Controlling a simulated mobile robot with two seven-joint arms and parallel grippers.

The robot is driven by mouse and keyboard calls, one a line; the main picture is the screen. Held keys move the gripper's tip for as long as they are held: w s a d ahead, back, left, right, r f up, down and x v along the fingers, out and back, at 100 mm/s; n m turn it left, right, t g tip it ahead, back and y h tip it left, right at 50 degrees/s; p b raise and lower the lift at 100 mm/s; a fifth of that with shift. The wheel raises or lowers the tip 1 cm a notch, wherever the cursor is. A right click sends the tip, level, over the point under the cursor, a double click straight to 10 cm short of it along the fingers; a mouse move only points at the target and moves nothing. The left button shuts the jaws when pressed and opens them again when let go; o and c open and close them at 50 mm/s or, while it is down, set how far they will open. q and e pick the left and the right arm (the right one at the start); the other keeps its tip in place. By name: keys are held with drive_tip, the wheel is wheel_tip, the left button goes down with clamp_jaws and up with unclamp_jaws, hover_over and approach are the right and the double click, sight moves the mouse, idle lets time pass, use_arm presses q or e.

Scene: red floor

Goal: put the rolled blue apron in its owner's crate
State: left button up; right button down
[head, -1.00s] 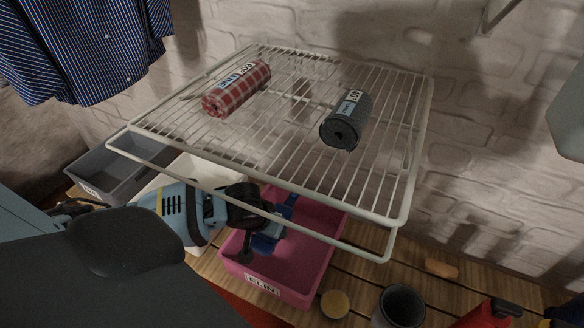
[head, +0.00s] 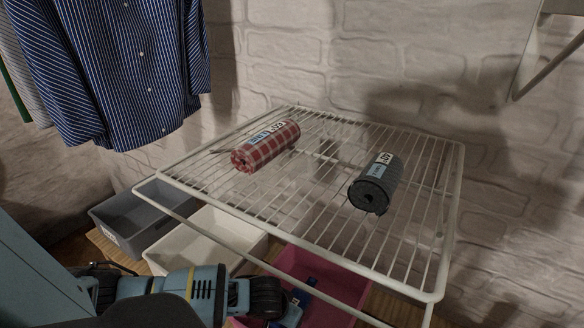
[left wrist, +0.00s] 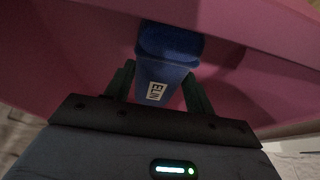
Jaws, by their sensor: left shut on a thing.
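The rolled blue apron (left wrist: 168,72) shows in the left wrist view with a white tag reading ELIN. My left gripper (left wrist: 160,88) is shut on it, one finger on each side. Pink crate walls (left wrist: 262,88) surround the roll there; whether it touches the crate floor I cannot tell. In the head view the pink crate (head: 322,272) is at the bottom, partly behind the wire shelf, and its front is out of frame. Part of the blue apron (head: 302,294) shows beside my dark left gripper. My right gripper is not in view.
The wire shelf (head: 436,296) overhangs the crates and holds a red checked roll (head: 268,147) and a dark grey roll (head: 375,186). A white crate (head: 205,242) and a grey crate (head: 140,217) stand left of the pink one. A striped shirt (head: 125,70) hangs at upper left.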

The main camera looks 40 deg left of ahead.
use_arm(q)
drive_tip(key=shift+f, duration=0.3)
drive_tip(key=shift+f, duration=0.25)
drive_tip(key=o, duration=1.2)
drive_tip(key=shift+c, duration=0.2)
drive_tip(key=shift+r, duration=0.3)
drive_tip(key=p+v, duration=0.2)
drive_tip(key=v, duration=0.3)
drive_tip(key=shift+a+r, duration=0.1)
drive_tip(key=shift+r, duration=0.25)
drive_tip(key=p+v, duration=0.2)
drive_tip(key=v, duration=0.4)
